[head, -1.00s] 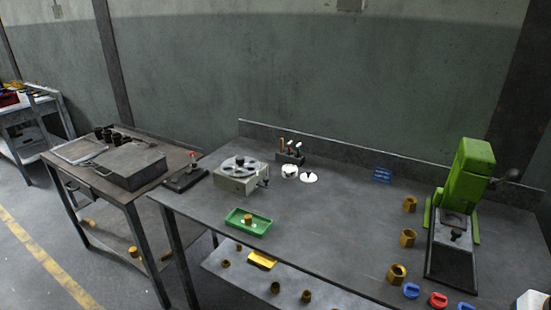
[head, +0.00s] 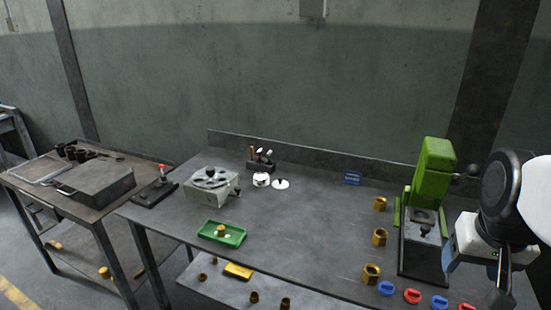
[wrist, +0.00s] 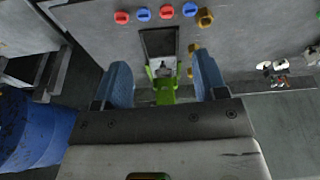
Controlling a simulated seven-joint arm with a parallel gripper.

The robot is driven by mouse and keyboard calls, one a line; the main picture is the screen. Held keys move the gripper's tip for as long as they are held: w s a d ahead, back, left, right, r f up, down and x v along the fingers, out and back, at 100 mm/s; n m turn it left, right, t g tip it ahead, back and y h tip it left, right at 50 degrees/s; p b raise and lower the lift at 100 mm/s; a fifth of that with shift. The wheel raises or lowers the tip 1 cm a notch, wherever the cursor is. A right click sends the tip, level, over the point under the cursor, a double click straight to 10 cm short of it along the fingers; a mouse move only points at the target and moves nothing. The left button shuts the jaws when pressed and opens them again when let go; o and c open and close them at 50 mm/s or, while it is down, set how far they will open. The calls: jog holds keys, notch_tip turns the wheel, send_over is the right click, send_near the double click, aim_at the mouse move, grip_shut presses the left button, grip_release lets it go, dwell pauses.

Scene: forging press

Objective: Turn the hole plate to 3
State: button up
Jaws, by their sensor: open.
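A light grey box (head: 197,193) stands at the back left of the large table. On its top is a round plate with dark holes (head: 211,178), the likely hole plate; its numbers are too small to read. A small handle shows on the box's right side. My gripper (wrist: 163,78) is open and empty, with its two blue fingers apart in the wrist view. In the head view it is at the far right, by the green press (head: 433,171) and far from the box. Its fingertips are hard to make out there.
Brass nuts (head: 379,237) and red and blue knobs (head: 412,296) lie near the press. A green tray (head: 222,238) is in front of the box. A tool holder (head: 261,166) and white round pieces (head: 281,184) sit right of it. The table's middle is clear.

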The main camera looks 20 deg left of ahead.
jog(key=w+a+r+n+y, duration=0.1)
jog(key=w+a+r+n, duration=0.1)
jog(key=w+a, duration=0.95)
jog(key=w+a+r+n, duration=0.2)
jog(key=w+a, duration=0.8)
jog(key=w, duration=0.2)
jog(key=n+y, duration=0.2)
jog(key=n, duration=0.3)
send_near(210, 168)
jog(key=f, duration=0.1)
jog(key=shift+f, duration=0.35)
jog(key=shift+w+f, duration=0.1)
jog(key=shift+x, duration=3.8)
jog(key=shift+a, duration=0.15)
